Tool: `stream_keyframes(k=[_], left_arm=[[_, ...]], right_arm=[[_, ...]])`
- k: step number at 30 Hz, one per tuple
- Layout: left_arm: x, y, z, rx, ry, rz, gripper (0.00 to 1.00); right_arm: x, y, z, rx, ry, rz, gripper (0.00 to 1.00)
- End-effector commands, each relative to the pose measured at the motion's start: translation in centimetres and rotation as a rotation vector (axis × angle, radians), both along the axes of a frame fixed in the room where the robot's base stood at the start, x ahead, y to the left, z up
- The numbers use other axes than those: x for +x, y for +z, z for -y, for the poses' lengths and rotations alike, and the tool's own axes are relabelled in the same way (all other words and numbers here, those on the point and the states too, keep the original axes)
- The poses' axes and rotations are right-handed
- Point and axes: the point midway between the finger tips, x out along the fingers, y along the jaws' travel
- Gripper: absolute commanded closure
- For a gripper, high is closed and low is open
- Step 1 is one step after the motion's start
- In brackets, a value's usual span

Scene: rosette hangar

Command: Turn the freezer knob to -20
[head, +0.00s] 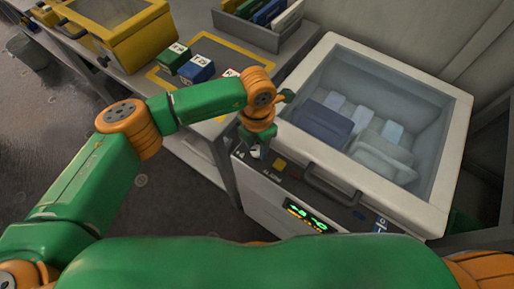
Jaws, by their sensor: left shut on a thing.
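The freezer (455,140) is a white chest with a clear lid, at the right in the head view. Its front control strip holds the knob (255,152) at the left end. My left gripper (254,141) reaches down onto the knob and is shut on it, hiding most of it and its pointer. A small white marking beside the knob seems to read 14. A green lit display (308,215) sits lower on the front; its digits are too small to read surely. My right gripper is not in view.
A yellow button (280,163) and a dark handle (332,187) are close to the right of the knob. Left of the freezer, a grey bench carries a yellow case (125,40), small labelled boxes (197,69) and a grey bin (262,36). Bags lie inside the freezer.

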Motion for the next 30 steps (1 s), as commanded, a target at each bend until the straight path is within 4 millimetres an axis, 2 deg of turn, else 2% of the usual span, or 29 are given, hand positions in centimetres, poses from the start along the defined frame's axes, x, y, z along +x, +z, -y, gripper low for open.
stream_keyframes(k=[1,15,30], left_arm=[[0.1,-0.6,0.0,-0.002,-0.039,0.006,1.0],[0.1,-0.6,0.1,-0.002,-0.484,0.007,1.0],[0.1,-0.3,0.1,-0.003,-0.956,0.005,1.0]], right_arm=[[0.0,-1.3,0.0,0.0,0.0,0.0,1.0],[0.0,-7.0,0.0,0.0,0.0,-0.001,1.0],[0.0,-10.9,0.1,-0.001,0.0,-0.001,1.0]])
